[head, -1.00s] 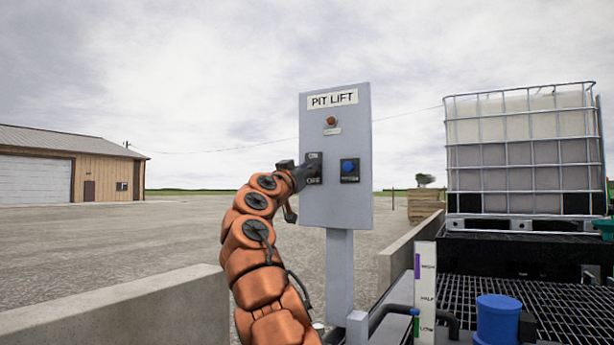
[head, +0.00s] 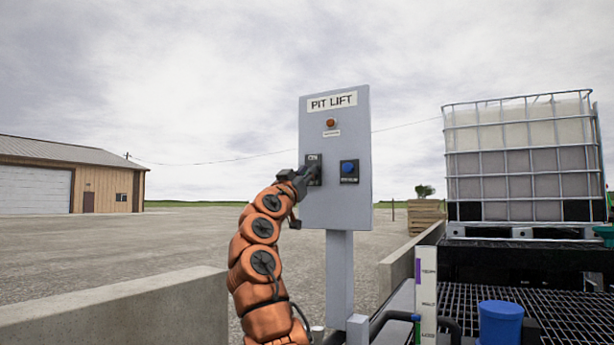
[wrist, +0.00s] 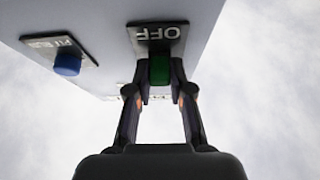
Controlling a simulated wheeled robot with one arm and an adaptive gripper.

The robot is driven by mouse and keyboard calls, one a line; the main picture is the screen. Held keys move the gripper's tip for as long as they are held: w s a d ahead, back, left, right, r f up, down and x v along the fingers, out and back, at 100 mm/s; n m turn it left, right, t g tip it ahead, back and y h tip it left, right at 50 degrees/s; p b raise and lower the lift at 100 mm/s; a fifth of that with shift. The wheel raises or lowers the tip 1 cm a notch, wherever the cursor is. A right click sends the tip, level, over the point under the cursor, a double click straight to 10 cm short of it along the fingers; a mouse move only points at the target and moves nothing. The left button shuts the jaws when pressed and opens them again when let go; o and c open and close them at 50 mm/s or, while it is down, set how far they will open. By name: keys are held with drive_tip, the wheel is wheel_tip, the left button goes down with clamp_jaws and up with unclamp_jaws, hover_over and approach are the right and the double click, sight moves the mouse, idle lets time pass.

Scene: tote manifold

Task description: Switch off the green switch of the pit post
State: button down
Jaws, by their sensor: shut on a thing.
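The grey pit post panel (head: 345,205) is labelled PIT LIFT and stands upright in the middle of the head view. The green switch (wrist: 159,70) shows in the wrist view just below the upside-down word OFF on its black plate (wrist: 158,37). In the head view the plate's ON end (head: 314,158) shows, while my gripper hides its lower part and the switch. My gripper (wrist: 160,92) is shut on the green switch, one finger on each side. In the head view my gripper (head: 302,180) is against the panel's left part.
A blue button (head: 348,168) sits right of the switch; it also shows in the wrist view (wrist: 67,65). An orange lamp (head: 331,123) is above. Low concrete walls (head: 120,305) flank the post. A caged tank (head: 520,150), grating and blue container (head: 500,322) are at right.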

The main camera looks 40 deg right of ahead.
idle(0.6)
drive_tip(key=c, duration=1)
unclamp_jaws()
drive_tip(key=shift+c, duration=0.2)
drive_tip(key=v, duration=1.2)
drive_tip(key=shift+w, duration=0.1)
